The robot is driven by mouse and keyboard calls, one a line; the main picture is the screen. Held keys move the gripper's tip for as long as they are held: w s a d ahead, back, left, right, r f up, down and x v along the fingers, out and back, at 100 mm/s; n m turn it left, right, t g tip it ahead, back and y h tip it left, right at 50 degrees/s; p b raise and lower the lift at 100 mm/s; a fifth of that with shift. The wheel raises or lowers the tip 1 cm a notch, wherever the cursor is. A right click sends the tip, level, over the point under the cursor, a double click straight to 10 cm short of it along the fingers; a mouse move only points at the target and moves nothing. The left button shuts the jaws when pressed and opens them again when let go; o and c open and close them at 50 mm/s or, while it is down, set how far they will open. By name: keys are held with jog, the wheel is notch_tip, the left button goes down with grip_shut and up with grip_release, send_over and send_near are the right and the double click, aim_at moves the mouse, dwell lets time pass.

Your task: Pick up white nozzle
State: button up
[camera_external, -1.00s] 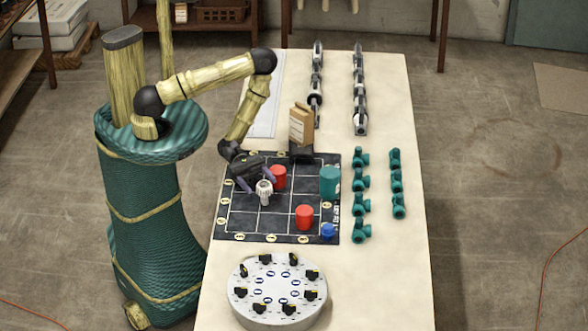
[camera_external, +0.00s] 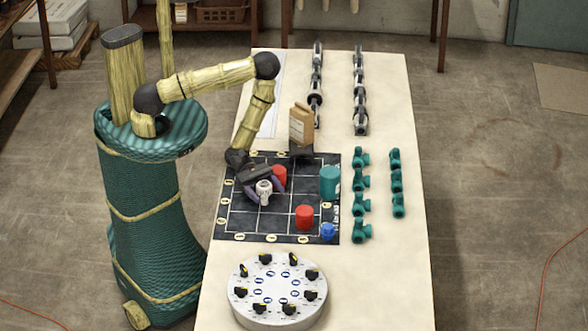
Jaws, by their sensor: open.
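The white nozzle (camera_external: 264,190) stands on the dark gridded mat (camera_external: 239,216), toward its left side. My gripper (camera_external: 265,194) is low over the mat with its fingers apart. One purple finger shows on each side of the nozzle, so the jaws are around it. I cannot tell whether either finger touches it. The gripper body covers the mat just behind the nozzle.
A red cylinder (camera_external: 280,175) stands close behind the nozzle, partly hidden. Another red cylinder (camera_external: 304,217), a teal cylinder (camera_external: 330,182) and a blue piece (camera_external: 327,231) stand to the right. A round grey dial plate (camera_external: 277,318) lies in front. Teal fittings (camera_external: 361,205) line the right.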

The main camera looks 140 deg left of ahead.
jog(key=shift+c, duration=0.2)
jog(key=c, duration=1)
notch_tip(320, 180, up, 10)
dwell(0.7)
